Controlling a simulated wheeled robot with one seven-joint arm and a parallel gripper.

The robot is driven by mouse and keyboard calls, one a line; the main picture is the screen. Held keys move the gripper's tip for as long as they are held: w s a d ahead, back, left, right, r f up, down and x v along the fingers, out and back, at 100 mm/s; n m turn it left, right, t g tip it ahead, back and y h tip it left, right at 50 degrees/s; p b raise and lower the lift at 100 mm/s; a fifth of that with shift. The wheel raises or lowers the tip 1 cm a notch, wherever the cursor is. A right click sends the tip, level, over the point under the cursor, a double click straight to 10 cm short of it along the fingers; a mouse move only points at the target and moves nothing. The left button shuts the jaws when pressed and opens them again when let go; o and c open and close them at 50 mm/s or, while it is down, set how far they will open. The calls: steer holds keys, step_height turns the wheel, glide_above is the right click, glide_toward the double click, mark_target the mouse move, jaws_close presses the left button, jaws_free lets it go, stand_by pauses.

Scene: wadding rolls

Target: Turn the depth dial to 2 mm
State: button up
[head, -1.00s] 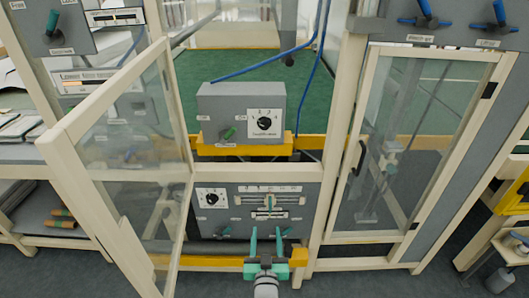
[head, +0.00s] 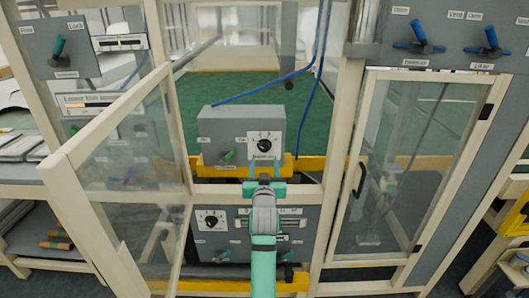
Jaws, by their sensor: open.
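A round black dial (head: 264,145) sits on a white scale plate on the front of the upper grey box. Its scale marks and label are too small to read. A second black dial (head: 211,219) sits on a white plate on the lower grey panel. I cannot tell from the lettering which one is the depth dial. My gripper (head: 264,169) is open, with its teal fingers pointing at the upper box. The fingertips appear just below the upper dial in the picture; nothing shows between them. My arm hides part of the lower panel.
The upper grey box (head: 221,127) has a green lever (head: 227,155) left of the dial and stands on a yellow rail (head: 306,163). An open glazed door (head: 126,139) stands at left. A closed glazed door (head: 405,150) is at right. Blue cables hang behind the box.

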mark_target(265, 149)
steer(key=w, duration=0.9)
steer(key=shift+w, duration=0.1)
steer(key=c, duration=1)
steer(key=shift+c, duration=0.2)
steer(key=shift+m, duration=0.4)
steer(key=m, duration=0.3)
steer(key=shift+d+m, duration=0.1)
steer(key=shift+m, duration=1.9)
steer(key=shift+f, duration=0.1)
